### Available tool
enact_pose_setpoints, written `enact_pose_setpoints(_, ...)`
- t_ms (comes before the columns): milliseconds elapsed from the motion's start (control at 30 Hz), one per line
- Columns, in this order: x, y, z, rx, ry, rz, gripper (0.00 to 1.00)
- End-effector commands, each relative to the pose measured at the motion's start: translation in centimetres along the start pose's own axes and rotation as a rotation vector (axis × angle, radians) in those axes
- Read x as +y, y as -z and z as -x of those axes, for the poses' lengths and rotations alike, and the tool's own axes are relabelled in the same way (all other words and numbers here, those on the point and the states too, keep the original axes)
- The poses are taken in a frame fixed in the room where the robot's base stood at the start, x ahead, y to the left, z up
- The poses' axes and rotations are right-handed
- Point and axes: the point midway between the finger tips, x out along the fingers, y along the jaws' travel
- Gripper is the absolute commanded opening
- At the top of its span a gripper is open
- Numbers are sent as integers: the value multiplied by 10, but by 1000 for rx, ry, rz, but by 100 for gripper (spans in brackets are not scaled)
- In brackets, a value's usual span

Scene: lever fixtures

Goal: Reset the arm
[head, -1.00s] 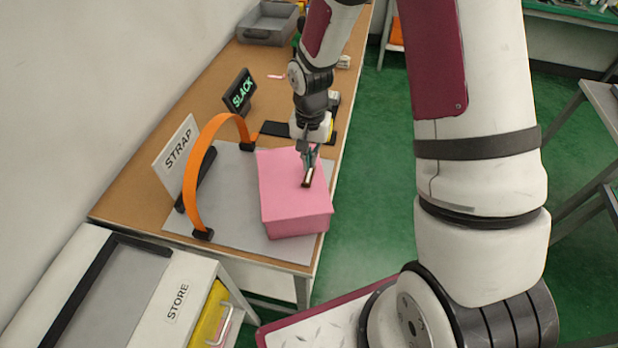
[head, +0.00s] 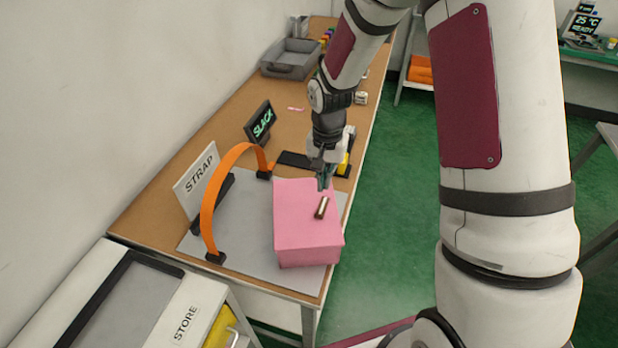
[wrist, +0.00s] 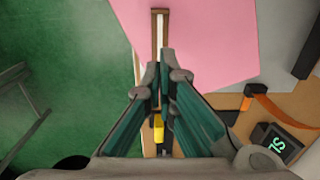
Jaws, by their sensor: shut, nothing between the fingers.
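My gripper (head: 325,182) is shut and empty, just above the far part of the pink block (head: 305,238) in the head view. In the wrist view its fingertips (wrist: 166,72) are together over the pink block's edge. A small dark bar with a pale stripe (head: 321,208) lies on top of the block, just beyond my fingertips; the bar also shows in the wrist view (wrist: 160,32). An orange strap (head: 211,192) arches over the grey mat (head: 248,262), left of and apart from the block. The display behind it (head: 262,123) reads SLACK.
A STRAP sign (head: 197,180) stands behind the strap. A grey bin (head: 291,60) and small items are farther back on the brown table. A STORE cabinet (head: 185,325) stands at the lower left. Green floor (head: 400,190) is clear right of the table.

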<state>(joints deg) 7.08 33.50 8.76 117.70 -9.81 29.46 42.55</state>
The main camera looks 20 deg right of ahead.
Motion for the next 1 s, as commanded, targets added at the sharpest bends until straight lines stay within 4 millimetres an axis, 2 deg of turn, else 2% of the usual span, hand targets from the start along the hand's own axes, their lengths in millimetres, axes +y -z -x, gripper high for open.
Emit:
enact_pose_setpoints(167,0,0,1,1,0,1,0)
enact_pose_setpoints(267,1,0,12,14,3,13,0)
enact_pose_setpoints(367,4,-1,38,45,8,44,0)
enact_pose_setpoints(567,18,-15,112,129,24,140,0)
enact_pose_setpoints(800,42,-48,187,226,46,256,0)
enact_pose_setpoints(1000,65,-85,234,305,71,351,0)
